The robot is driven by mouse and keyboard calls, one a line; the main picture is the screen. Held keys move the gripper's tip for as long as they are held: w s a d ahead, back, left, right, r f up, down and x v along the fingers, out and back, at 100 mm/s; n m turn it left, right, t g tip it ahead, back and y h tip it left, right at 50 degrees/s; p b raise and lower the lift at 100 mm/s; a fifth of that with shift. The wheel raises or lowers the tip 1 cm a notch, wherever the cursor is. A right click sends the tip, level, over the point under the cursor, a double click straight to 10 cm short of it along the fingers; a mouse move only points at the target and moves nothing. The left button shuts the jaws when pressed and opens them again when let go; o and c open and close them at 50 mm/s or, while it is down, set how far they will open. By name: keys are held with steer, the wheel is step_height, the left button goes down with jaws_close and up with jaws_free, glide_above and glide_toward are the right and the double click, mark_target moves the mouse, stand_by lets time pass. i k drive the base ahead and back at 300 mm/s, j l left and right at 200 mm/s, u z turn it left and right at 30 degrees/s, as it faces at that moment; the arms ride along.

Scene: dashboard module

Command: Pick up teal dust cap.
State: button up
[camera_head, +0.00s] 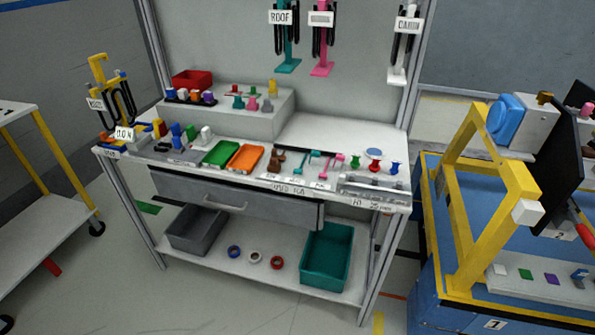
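A small teal piece (238,103), which looks like the teal dust cap, stands on the grey raised block (262,122) at the back left of the workbench. It is too small to make out its exact shape. Small pink and yellow pieces stand close to its right. My gripper is not in view, so whether it is open or shut does not show.
The workbench (335,130) also carries a red bin (192,80), a green tray (221,153), an orange tray (245,157) and several small parts. A yellow frame (488,185) stands at the right. Open floor (215,305) lies in front.

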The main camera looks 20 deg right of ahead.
mark_target(238, 103)
steer(key=i+j+u, duration=0.1)
steer(key=i+j, duration=0.15)
steer(key=i, duration=0.25)
steer(key=i+j+u, duration=0.1)
steer(key=i+j, duration=0.15)
steer(key=i, duration=0.2)
steer(key=i+j, duration=0.2)
steer(key=i, duration=0.3)
steer(key=i+j+u, duration=0.15)
steer(key=i, duration=0.35)
steer(key=i+j+u, duration=0.1)
steer(key=i, duration=0.4)
steer(key=j, duration=0.1)
